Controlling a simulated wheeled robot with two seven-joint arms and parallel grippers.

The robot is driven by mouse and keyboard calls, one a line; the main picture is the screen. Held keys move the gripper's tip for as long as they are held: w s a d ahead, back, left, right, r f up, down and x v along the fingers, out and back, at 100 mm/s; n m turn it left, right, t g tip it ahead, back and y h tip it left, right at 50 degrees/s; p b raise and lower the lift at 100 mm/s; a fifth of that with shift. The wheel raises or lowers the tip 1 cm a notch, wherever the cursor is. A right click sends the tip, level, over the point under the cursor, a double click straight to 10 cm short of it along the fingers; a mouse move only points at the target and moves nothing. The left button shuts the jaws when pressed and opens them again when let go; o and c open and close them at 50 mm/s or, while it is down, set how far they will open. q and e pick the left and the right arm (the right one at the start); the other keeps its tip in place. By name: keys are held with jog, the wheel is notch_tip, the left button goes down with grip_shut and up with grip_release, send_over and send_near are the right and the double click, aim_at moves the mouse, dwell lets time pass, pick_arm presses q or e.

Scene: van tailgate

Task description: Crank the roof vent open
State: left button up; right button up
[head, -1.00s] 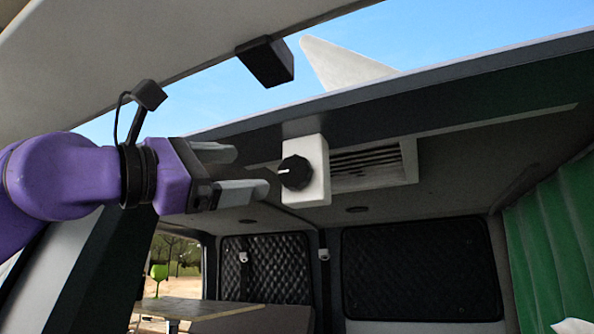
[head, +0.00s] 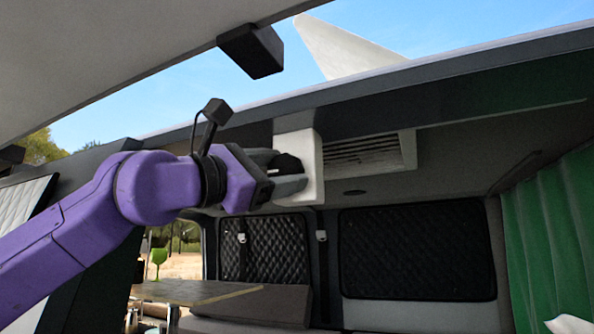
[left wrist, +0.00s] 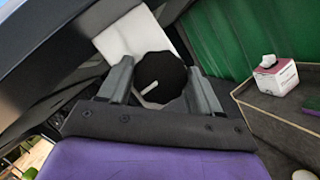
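The round black knob (head: 287,163), with a pale pointer line, sits on a white box (head: 308,150) under the roof edge. A slatted vent (head: 365,152) lies right of the box. My left gripper (head: 281,172) is at the knob with one finger on each side. The left wrist view shows the knob (left wrist: 160,76) between the two grey fingers (left wrist: 160,85), very close to both. I cannot tell whether they press on it. The lower finger hides part of the knob in the head view. My right gripper is not in view.
A dark block (head: 251,50) hangs from the raised tailgate above my arm. A pale wedge (head: 345,48) rises above the roof edge. A green curtain (head: 550,240) hangs at the right. A tissue box (left wrist: 275,76) stands on a shelf in the left wrist view.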

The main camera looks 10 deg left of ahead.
pick_arm(q)
jog(key=c, duration=0.5)
jog(key=shift+f+n+t+b, duration=0.3)
jog(key=shift+n+b, duration=0.1)
jog(key=shift+b, duration=0.45)
jog(key=shift+d+r+n+b, duration=0.1)
jog(key=shift+r+n+b, duration=0.1)
jog(key=shift+n+b, duration=0.35)
jog(key=shift+r+n, duration=0.1)
jog(key=shift+n, duration=0.15)
jog(key=o, duration=0.9)
jog(key=shift+o, duration=0.8)
